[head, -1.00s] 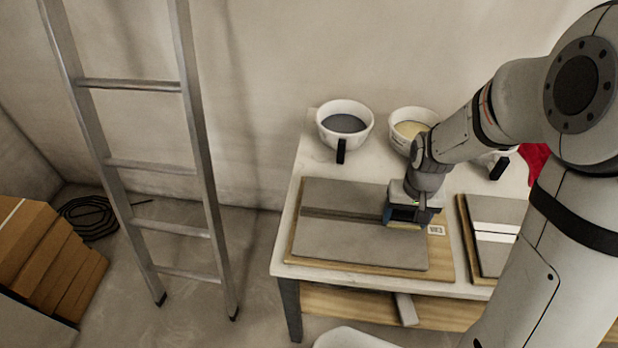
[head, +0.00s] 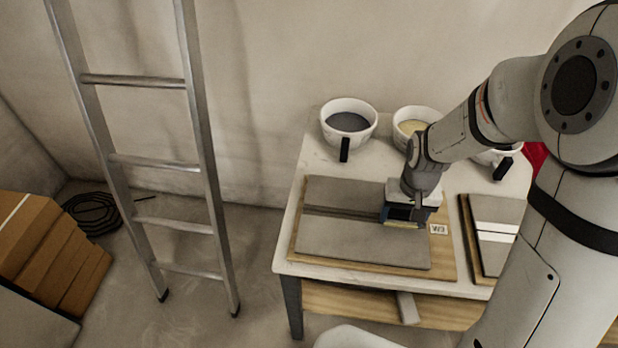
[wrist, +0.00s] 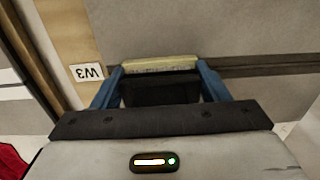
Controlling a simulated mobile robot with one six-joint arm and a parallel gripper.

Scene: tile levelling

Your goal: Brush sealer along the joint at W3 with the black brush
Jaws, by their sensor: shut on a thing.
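My gripper (head: 405,213) is shut on the black brush (wrist: 160,90). Its two blue fingers flank the black block in the wrist view, and the pale bristle strip (wrist: 160,63) shows beyond it. The grey panel at W3 (head: 360,248) lies on a wooden board, with a dark joint (head: 340,214) running across it. The brush is over the right end of this joint, in line with it; whether the bristles touch cannot be told. The white W3 label (head: 438,229) is on the board just right of the brush, and also shows in the wrist view (wrist: 87,72).
A white cup with dark grey contents (head: 348,122) and one with cream contents (head: 414,121) stand behind the panel. A second panel (head: 494,233) with a white strip lies to the right. A ladder (head: 150,160) leans left of the table.

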